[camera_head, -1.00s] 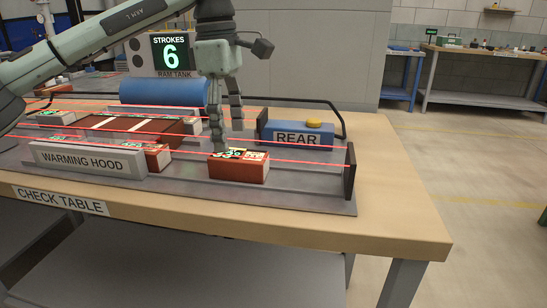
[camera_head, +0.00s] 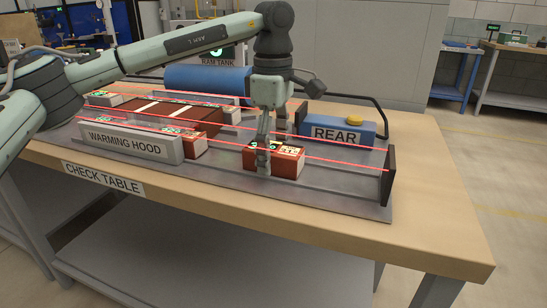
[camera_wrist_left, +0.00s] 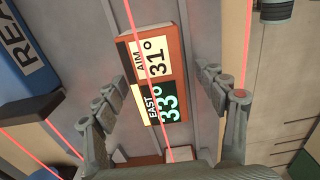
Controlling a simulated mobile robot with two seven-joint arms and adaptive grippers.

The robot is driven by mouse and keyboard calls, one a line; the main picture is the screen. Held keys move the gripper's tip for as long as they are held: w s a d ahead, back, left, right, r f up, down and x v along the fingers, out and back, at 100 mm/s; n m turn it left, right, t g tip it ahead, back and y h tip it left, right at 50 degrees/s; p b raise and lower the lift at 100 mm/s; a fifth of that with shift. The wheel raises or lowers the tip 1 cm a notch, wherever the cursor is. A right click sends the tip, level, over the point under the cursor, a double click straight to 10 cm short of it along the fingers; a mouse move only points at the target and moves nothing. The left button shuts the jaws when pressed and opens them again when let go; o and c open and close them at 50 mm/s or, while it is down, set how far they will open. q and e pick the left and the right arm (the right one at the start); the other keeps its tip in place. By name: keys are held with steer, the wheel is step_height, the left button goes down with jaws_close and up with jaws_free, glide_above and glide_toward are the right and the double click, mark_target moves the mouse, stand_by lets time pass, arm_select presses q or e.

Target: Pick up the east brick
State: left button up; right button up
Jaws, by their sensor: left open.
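The east brick (camera_head: 288,164) is orange-red and lies on the grey tray at the front of the table. In the left wrist view the brick (camera_wrist_left: 158,72) carries a label reading EAST 33° and AIM 31°. My left gripper (camera_head: 272,146) points down over it, one finger in front of the brick and the other behind. In the left wrist view my left gripper (camera_wrist_left: 161,80) is open, with a finger on each side of the brick and a visible gap on both sides. My right gripper is not in view.
The grey WARMING HOOD block (camera_head: 127,143) stands left of the brick, with another red brick (camera_head: 193,145) at its end. The blue REAR box (camera_head: 338,132) with a yellow button stands behind right. A dark end plate (camera_head: 389,176) closes the tray's right side. Red beams cross above the tray.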

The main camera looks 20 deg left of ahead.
arm_select(q)
jaws_close()
stand_by(0.5)
